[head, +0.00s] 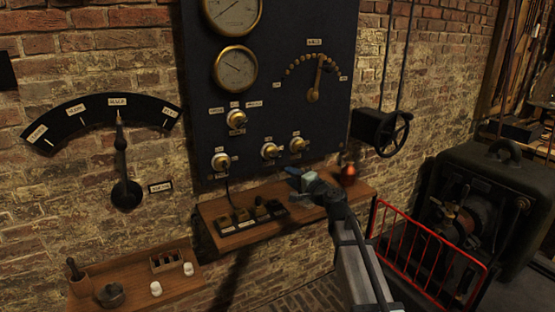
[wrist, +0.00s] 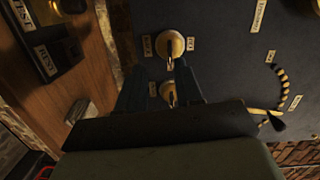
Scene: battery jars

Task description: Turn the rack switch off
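Several brass knob switches with small white labels are on the dark panel (head: 200,60). In the head view there is one upper switch (head: 237,120) and a lower row with a left switch (head: 221,162), a middle switch (head: 269,151) and a right switch (head: 297,145). The labels are too small to read, so I cannot tell which is the rack switch. My gripper (head: 293,173) is just below the right switch. In the wrist view my gripper (wrist: 159,78) is open, with the right switch (wrist: 168,94) seen between its fingers and the middle switch (wrist: 171,46) beyond; contact cannot be told.
A wooden shelf (head: 235,238) under the panel carries dark labelled blocks (head: 243,215) and an orange-red object (head: 348,173). A handwheel (head: 393,134) and a red rail (head: 430,240) are to the right. A lower shelf (head: 130,280) holds jars and pots.

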